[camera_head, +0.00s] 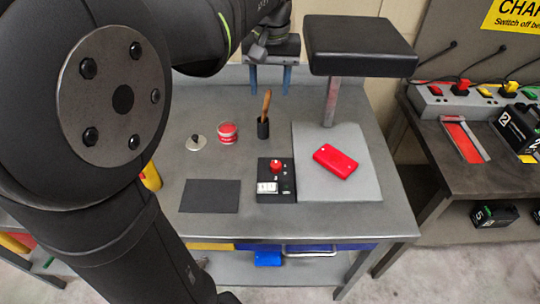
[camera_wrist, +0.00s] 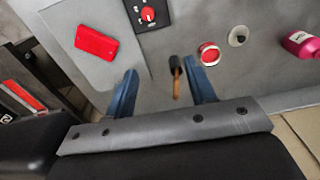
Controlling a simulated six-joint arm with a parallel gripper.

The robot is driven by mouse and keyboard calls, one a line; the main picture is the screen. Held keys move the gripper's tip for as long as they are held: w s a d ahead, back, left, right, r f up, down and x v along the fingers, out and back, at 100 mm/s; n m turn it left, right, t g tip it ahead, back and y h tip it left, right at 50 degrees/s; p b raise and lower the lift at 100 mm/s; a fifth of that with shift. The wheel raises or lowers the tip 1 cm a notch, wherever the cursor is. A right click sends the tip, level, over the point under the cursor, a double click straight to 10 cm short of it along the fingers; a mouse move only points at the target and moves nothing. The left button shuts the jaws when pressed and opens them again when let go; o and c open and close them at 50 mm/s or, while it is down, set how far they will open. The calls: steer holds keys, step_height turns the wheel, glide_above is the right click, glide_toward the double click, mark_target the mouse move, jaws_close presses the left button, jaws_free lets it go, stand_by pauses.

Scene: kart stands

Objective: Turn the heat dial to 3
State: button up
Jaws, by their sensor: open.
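The heat dial is a red knob (camera_head: 275,166) on a black control box (camera_head: 289,180) with a white label, lying on the grey workbench. The knob also shows at the top of the wrist view (camera_wrist: 148,14), with part of the box (camera_wrist: 167,19). Its setting is too small to read. My gripper (camera_head: 270,90) has two blue fingers, apart and empty, over the back edge of the bench, behind the box. In the wrist view my gripper (camera_wrist: 161,68) has the knob beyond its fingertips, touching nothing.
A red tin (camera_head: 228,134) and metal lid (camera_head: 196,143) are left. A red block (camera_head: 336,161) lies on a grey plate (camera_head: 360,188); a black padded slab (camera_head: 360,46) rises on a post behind.

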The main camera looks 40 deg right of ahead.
mark_target(276, 164)
steer(key=s+f+n, duration=0.1)
steer(key=f+n, duration=0.2)
steer(key=f, duration=0.4)
steer(key=f+n, duration=0.3)
steer(key=f, duration=0.5)
steer(key=s+f+n, duration=0.1)
steer(key=f+n, duration=0.1)
steer(key=f, duration=0.6)
steer(key=shift+s+a+f+n, duration=0.1)
steer(key=shift+s+f+n, duration=0.1)
steer(key=shift+s+n, duration=0.15)
steer(key=c, duration=1)
